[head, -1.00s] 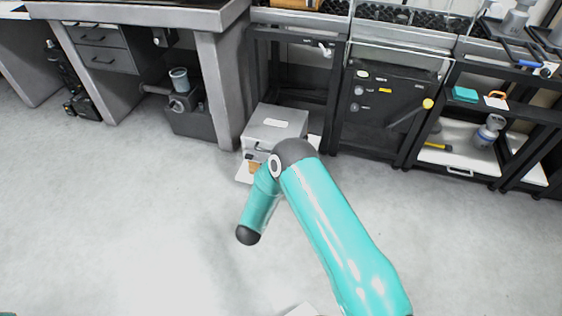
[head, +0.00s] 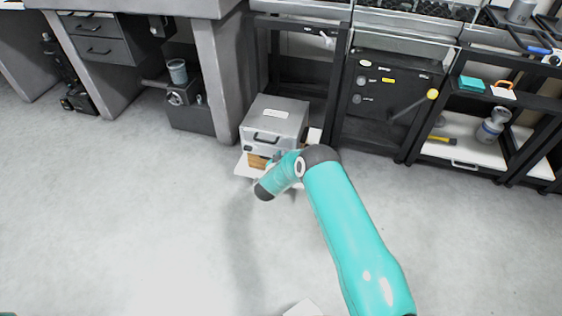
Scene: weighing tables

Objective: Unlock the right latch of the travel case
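The travel case appears to be the light grey metal box (head: 275,113) with a dark handle on its front, low down at the centre back. Its lid looks closed. My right arm passes in front of its lower right side, so the right latch is hidden. My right gripper is mostly hidden behind my teal wrist; a small dark part close to the case front may belong to it. I cannot tell whether its fingers are open or touch the case. My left gripper is out of view.
A grey table leg (head: 217,80) stands close on the left, a black rack (head: 340,85) on the right. The floor (head: 150,235) in front is clear.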

